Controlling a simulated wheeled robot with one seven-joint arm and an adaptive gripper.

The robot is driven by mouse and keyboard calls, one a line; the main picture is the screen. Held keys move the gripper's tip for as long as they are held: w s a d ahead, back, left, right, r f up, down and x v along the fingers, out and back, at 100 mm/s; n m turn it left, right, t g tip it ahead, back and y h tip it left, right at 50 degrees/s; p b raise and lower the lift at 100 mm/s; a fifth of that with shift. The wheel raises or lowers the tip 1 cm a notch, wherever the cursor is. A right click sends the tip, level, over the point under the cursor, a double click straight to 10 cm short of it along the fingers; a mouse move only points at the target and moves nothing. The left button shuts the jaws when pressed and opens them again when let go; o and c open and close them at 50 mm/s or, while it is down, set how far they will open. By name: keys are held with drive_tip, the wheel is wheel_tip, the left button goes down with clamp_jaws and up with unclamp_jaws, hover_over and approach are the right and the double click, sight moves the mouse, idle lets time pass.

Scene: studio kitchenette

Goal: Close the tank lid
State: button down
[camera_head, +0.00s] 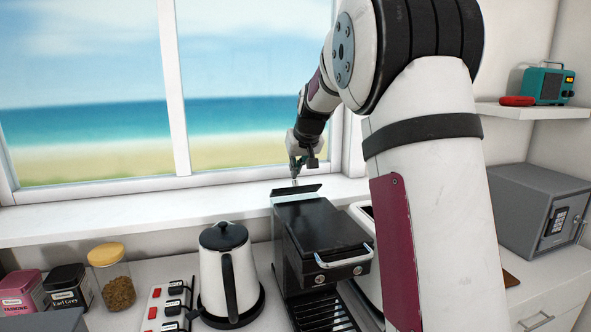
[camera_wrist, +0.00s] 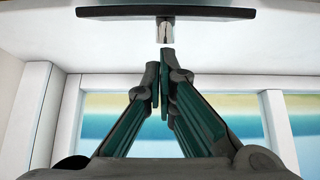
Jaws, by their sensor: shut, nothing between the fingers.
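The black coffee machine (camera_head: 322,232) stands on the counter below the window. At its back is the pale, translucent tank (camera_head: 290,199), of which only a strip shows. The dark tank lid (camera_head: 305,189) sits at an angle above that strip, raised at the back. My gripper (camera_head: 294,180) points down just behind and above the lid, its fingers together and empty. In the wrist view a dark bar, which looks like the lid (camera_wrist: 110,13), crosses the top, with a small pale tab under it. The shut fingertips (camera_wrist: 162,65) are close to that tab; I cannot tell whether they touch.
A white kettle (camera_head: 224,272) stands left of the machine, beside a power strip (camera_head: 165,308), a jar (camera_head: 113,280) and tins (camera_head: 68,287). The windowsill (camera_head: 150,216) behind is clear. A grey safe (camera_head: 535,210) stands right; a teal radio (camera_head: 541,86) sits on a shelf.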

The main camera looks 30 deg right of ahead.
sight(295, 187)
drive_tip(key=shift+s+a+f+t+h+b, duration=0.15)
drive_tip(key=shift+s+t+b, duration=0.2)
drive_tip(key=shift+b, duration=0.5)
drive_tip(key=shift+s+f+t+h+b, duration=0.2)
drive_tip(key=shift+t+b, duration=0.25)
drive_tip(key=shift+b, duration=0.35)
drive_tip(key=shift+s+r+b, duration=0.1)
drive_tip(key=shift+b, duration=0.25)
drive_tip(key=b, duration=0.2)
drive_tip(key=t+b, duration=0.1)
drive_tip(key=b, duration=0.2)
drive_tip(key=shift+s+a+f+t, duration=0.15)
drive_tip(key=shift+s+f+t, duration=0.15)
drive_tip(key=shift+s+f, duration=0.1)
drive_tip(key=b, duration=0.3)
drive_tip(key=s+t+b, duration=0.1)
drive_tip(key=b, duration=0.2)
drive_tip(key=t+h+b, duration=0.1)
drive_tip(key=b, duration=0.3)
drive_tip(key=shift+s+a+f, duration=0.25)
drive_tip(key=shift+s+f, duration=0.05)
drive_tip(key=shift+s, duration=0.05)
drive_tip(key=shift+s+b, duration=0.25)
drive_tip(key=shift+b, duration=0.3)
drive_tip(key=shift+s+a+f+b, duration=0.15)
drive_tip(key=shift+s+f+b, duration=0.25)
drive_tip(key=shift+b, duration=0.5)
